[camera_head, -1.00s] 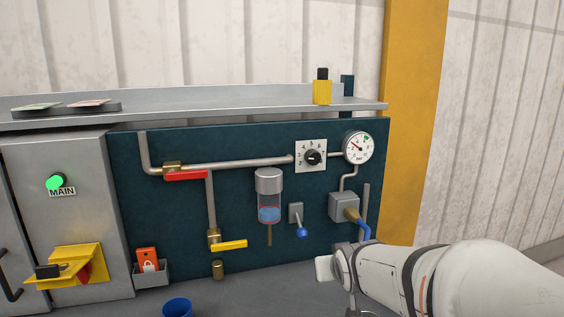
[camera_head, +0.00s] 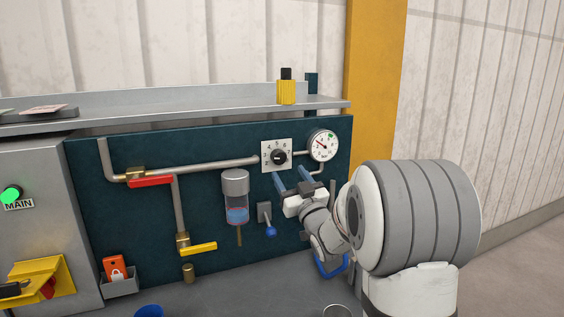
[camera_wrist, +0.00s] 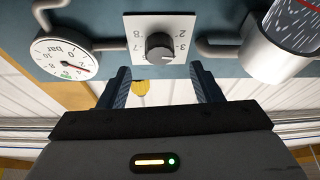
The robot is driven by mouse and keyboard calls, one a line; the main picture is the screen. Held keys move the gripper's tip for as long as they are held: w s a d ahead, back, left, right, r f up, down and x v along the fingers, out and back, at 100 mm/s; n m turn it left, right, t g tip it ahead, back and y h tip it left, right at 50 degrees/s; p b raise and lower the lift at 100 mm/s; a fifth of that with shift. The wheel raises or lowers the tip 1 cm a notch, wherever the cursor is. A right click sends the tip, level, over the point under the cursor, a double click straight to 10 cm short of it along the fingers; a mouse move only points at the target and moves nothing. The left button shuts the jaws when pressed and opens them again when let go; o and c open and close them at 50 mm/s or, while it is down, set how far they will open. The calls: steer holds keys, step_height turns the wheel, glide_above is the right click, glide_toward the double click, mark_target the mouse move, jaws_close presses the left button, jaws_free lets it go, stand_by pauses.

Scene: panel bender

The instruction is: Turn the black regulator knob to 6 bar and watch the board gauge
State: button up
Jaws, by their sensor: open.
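The black regulator knob (camera_head: 279,157) sits on a white numbered plate on the dark teal board. It also shows in the wrist view (camera_wrist: 159,47), where the picture is upside down. I cannot read its setting surely. The round board gauge (camera_head: 323,146) is to the knob's right. Its red needle points up and left, away from the green mark at the upper right. The gauge is also in the wrist view (camera_wrist: 66,54). My gripper (camera_head: 292,176) is open and empty, its blue fingers just below the knob plate, apart from the knob (camera_wrist: 160,72).
A shelf (camera_head: 200,119) with a yellow bottle (camera_head: 286,92) runs above the board. Pipes, a red lever (camera_head: 150,181), a yellow lever (camera_head: 199,248), a filter bowl (camera_head: 236,196) and a blue-tipped switch (camera_head: 270,230) are left of or below the knob.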

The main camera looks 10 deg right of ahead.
mark_target(281, 161)
steer(key=p+x, duration=0.1)
steer(key=x, duration=0.5)
steer(key=shift+p, duration=0.3)
steer(key=shift+c, duration=0.5)
steer(key=c, duration=0.9)
